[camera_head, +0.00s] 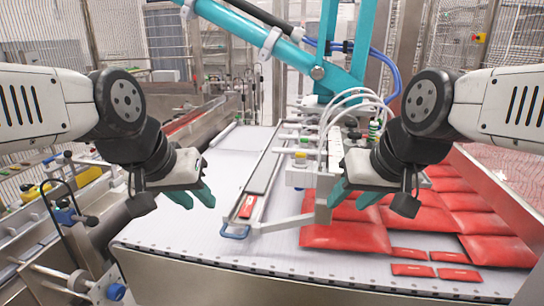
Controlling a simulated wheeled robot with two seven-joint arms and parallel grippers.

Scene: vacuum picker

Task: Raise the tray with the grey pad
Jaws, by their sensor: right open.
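A long narrow metal tray (274,188) lies on the white belt in the middle of the head view. A grey pad (266,170) runs along its far part, and a small red packet (248,206) lies at its near end. A blue handle (235,233) sticks out at the near end. My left gripper (200,199) is left of the tray, apart from it, with its teal fingers spread and nothing between them. My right gripper (351,199) is right of the tray, open, in front of the suction head and above the red bags.
Red bags (345,238) and small red packets (411,270) cover the belt's right side. A teal picker arm (340,60) with a hose-fed suction head (325,150) stands behind my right gripper. The white belt (185,235) is clear on the left. Metal rails flank it.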

